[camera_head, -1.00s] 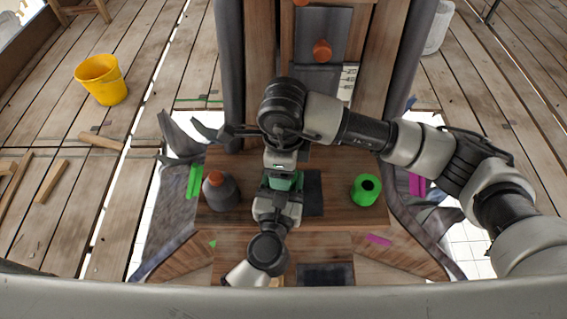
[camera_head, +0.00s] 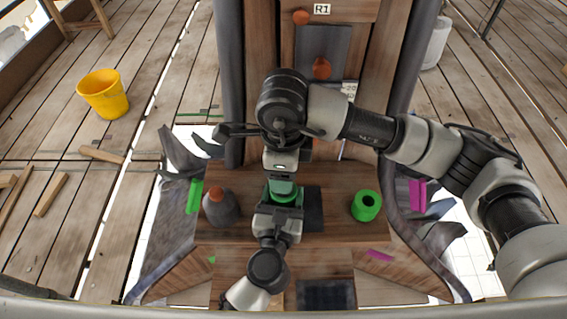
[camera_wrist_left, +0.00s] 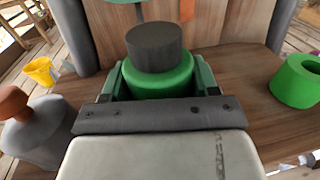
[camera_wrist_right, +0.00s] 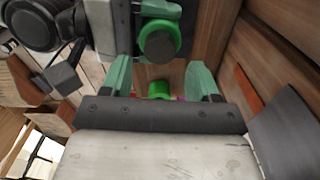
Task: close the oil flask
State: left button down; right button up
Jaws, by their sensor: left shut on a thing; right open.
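A green flask (camera_wrist_left: 158,80) with a dark grey cap (camera_wrist_left: 155,46) stands upright on the wooden ledge. The cap sits on its top; whether it is fully seated I cannot tell. My left gripper (camera_wrist_left: 158,92) is shut around the green body, with fingers on both sides. The flask also shows between my arms in the head view (camera_head: 286,198). My right gripper (camera_wrist_right: 166,82) is open and empty, close to the flask. In its view the dark round cap top (camera_wrist_right: 160,42) lies above the fingers, outside them.
A grey flask with an orange-brown cap (camera_head: 220,208) stands on the ledge (camera_head: 330,230) at left. A green hollow cylinder (camera_head: 366,206) stands at right. A wooden column with orange knobs (camera_head: 321,68) rises behind. A yellow bucket (camera_head: 104,95) is farther left.

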aim_at(283, 198)
jog(key=n, duration=0.2)
jog(key=r+n, duration=0.1)
jog(key=n, duration=0.4)
jog(key=shift+a+r, duration=0.15)
jog(key=shift+r, duration=0.25)
jog(key=n, duration=0.4)
jog(key=shift+r, duration=0.4)
jog(key=n, duration=0.4)
jog(key=shift+r, duration=0.35)
jog(key=shift+f, duration=4)
jog(key=c, duration=0.9)
jog(key=shift+c, duration=0.2)
